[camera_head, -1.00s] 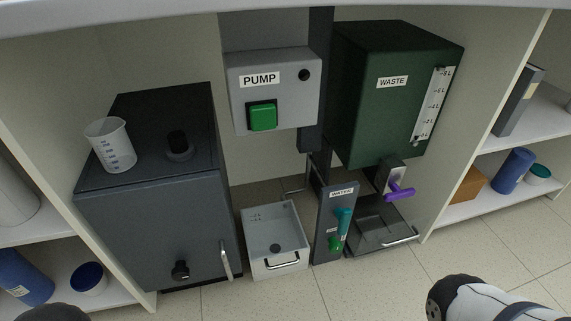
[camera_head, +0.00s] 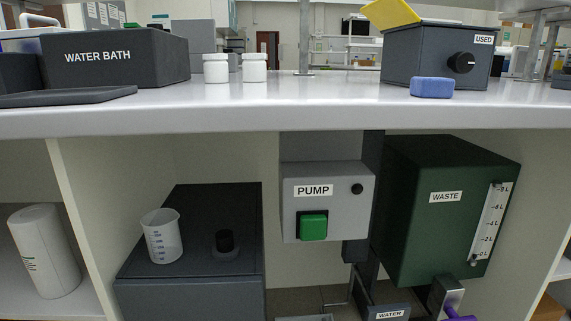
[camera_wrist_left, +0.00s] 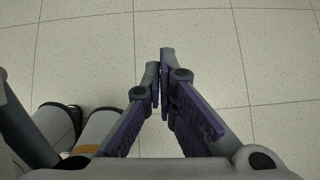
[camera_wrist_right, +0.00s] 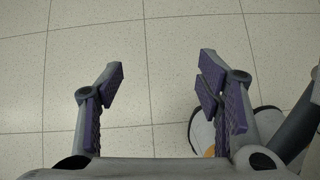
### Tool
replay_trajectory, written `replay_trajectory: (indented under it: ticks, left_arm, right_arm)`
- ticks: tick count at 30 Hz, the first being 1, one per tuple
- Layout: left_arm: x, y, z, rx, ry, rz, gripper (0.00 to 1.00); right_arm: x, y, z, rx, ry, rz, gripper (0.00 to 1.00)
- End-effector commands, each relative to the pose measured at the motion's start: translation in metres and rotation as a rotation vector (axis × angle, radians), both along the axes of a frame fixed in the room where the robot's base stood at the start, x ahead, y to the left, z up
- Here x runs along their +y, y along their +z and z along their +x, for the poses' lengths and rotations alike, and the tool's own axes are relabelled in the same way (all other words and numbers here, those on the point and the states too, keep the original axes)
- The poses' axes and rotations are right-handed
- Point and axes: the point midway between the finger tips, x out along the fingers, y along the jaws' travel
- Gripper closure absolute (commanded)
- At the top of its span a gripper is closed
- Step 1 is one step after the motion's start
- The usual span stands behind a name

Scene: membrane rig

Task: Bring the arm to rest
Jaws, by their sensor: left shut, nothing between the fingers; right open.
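My left gripper (camera_wrist_left: 160,88) shows in the left wrist view with its fingers together and nothing between them, above the bare tiled floor. My right gripper (camera_wrist_right: 161,82) shows in the right wrist view with its fingers wide apart and empty, also above the floor. Neither gripper touches anything. No part of my arms shows in the head view.
The white bench top (camera_head: 270,112) spans the head view, with the water bath (camera_head: 115,58), two white jars and the used box (camera_head: 438,58). Below are the pump (camera_head: 330,180), the green waste tank (camera_head: 425,220) and a beaker (camera_head: 163,238) on a dark cabinet (camera_head: 190,285).

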Motion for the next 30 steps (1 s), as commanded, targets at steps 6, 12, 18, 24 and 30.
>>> replay_trajectory:
  ticks: [6, 12, 18, 24, 30]
  left_arm:
    - [0.000, 0.100, 0.041, -0.162, 0.009, 0.005, 1.00]
    - [0.001, 0.195, 0.117, -0.397, 0.020, 0.007, 1.00]
    - [0.001, 0.237, 0.163, -0.553, 0.026, 0.007, 1.00]
    - [0.001, 0.236, 0.162, -0.549, 0.026, 0.007, 1.00]
    - [0.001, 0.236, 0.162, -0.549, 0.026, 0.007, 1.00]
  right_arm:
    - [0.000, 0.100, 0.042, -0.163, -0.010, -0.004, 0.40]
    - [-0.001, 0.195, 0.117, -0.397, -0.020, -0.007, 0.40]
    - [-0.001, 0.237, 0.162, -0.552, -0.025, -0.007, 0.40]
    - [-0.001, 0.236, 0.161, -0.549, -0.025, -0.007, 0.40]
    - [-0.001, 0.236, 0.161, -0.549, -0.025, -0.007, 0.40]
